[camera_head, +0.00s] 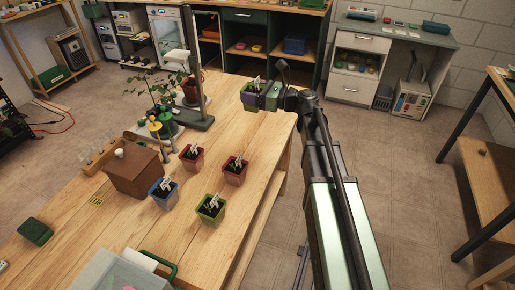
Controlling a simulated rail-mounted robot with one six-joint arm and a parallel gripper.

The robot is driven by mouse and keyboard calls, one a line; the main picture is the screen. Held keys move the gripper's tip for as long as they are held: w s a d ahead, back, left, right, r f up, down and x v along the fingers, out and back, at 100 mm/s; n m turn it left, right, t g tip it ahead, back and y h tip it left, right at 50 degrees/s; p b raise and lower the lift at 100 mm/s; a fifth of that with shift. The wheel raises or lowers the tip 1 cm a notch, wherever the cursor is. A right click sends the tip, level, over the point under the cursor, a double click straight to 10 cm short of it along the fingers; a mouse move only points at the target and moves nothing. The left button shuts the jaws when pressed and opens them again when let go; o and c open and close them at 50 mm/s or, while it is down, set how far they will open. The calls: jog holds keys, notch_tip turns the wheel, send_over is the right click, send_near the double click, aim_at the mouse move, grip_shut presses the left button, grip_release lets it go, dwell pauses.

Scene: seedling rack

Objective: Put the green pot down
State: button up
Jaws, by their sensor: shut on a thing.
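A small green pot (248,103) with a seedling and white labels is in my gripper (257,97). It is upright near the far right edge of the wooden table (262,150). My gripper is shut on this pot from the right side. I cannot tell whether the pot's base touches the table or is above it. Another green pot (211,211) with labels stands on the table closer to the front.
Two red pots (192,157) (235,172) and a blue pot (165,195) stand mid-table. A brown box (134,172) is left of them, and a grey stand (195,120) is behind. Bare table lies right of the pots.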

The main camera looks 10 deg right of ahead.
notch_tip(320, 180, down, 19)
jog(key=b, duration=1.7)
jog(key=shift+r, duration=0.35)
jog(key=shift+f, duration=0.2)
jog(key=o, duration=1)
jog(key=shift+r, duration=0.15)
jog(key=v, duration=1.2)
jog(key=shift+r, duration=0.1)
